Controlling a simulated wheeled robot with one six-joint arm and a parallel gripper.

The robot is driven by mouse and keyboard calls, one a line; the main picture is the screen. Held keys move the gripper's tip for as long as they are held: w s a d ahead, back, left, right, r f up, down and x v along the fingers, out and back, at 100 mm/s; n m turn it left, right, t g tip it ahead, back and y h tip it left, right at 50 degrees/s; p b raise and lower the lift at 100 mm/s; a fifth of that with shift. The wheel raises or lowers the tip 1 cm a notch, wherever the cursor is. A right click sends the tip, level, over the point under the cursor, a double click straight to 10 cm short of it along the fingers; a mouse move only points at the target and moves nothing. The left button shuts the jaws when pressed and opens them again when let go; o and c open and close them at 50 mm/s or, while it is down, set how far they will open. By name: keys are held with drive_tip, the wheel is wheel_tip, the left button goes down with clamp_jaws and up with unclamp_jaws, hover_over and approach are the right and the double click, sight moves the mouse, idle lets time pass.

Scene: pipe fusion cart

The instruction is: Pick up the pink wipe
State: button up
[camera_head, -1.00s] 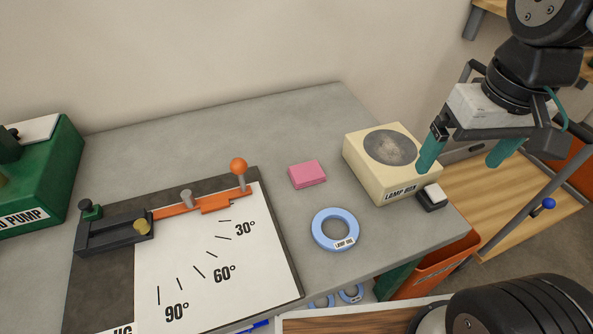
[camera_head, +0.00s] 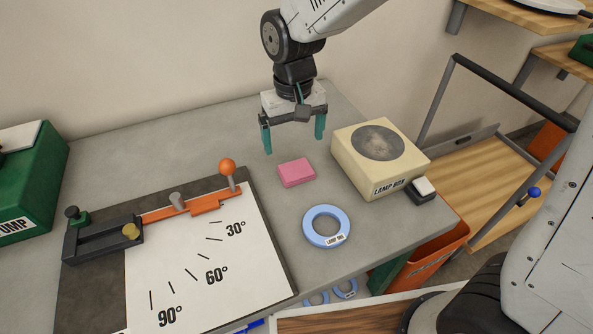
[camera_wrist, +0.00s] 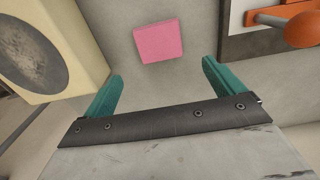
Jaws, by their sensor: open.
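The pink wipe (camera_head: 297,173) lies flat on the grey tabletop, between the angle board and the lamp box. It also shows in the wrist view (camera_wrist: 158,41), lying beyond the fingertips and roughly between their lines. My gripper (camera_head: 294,143) is open and empty, with its two teal fingers pointing down, above the table and just behind the wipe in the head view. The fingers (camera_wrist: 163,78) are spread wider than the wipe and do not touch it. Nothing hides the wipe.
The cream lamp box (camera_head: 345,165) stands close to the right of the wipe. A blue ring (camera_head: 312,231) lies in front of it. The angle board (camera_head: 250,255) with its orange bar and knob (camera_head: 227,167) is to the left. The tabletop behind is clear.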

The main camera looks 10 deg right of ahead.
sight(295, 167)
drive_tip(key=f, duration=0.7)
drive_tip(key=shift+s+f, duration=0.2)
drive_tip(key=shift+s, duration=0.15)
drive_tip(key=c, duration=1)
